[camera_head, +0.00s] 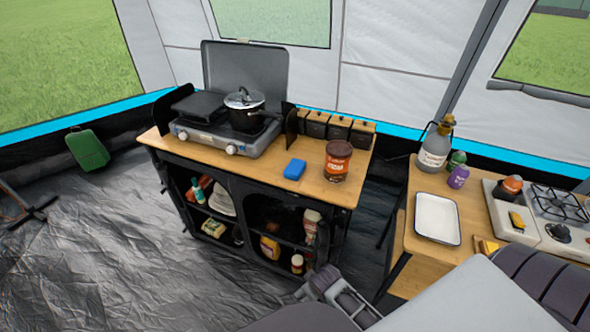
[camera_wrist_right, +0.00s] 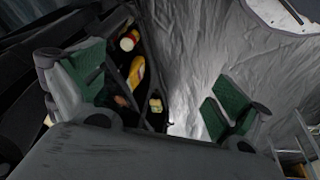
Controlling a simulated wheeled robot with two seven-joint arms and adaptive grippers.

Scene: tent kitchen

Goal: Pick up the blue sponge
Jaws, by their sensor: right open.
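The blue sponge (camera_head: 295,169) lies flat on the wooden top of the kitchen unit (camera_head: 262,178), between the stove and a brown jar. In the head view my right gripper (camera_head: 322,282) is low in front of the unit, below its top and well apart from the sponge. In the right wrist view my right gripper (camera_wrist_right: 157,92) has its green-padded fingers spread wide with nothing between them. The sponge does not show in that view. My left gripper is not in view.
The brown jar (camera_head: 338,161) stands just right of the sponge. A stove (camera_head: 225,137) with a black pot (camera_head: 245,111) is to its left, and several canisters (camera_head: 338,125) stand behind. Shelves below hold bottles. A side table with a white tray (camera_head: 438,219) is at right.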

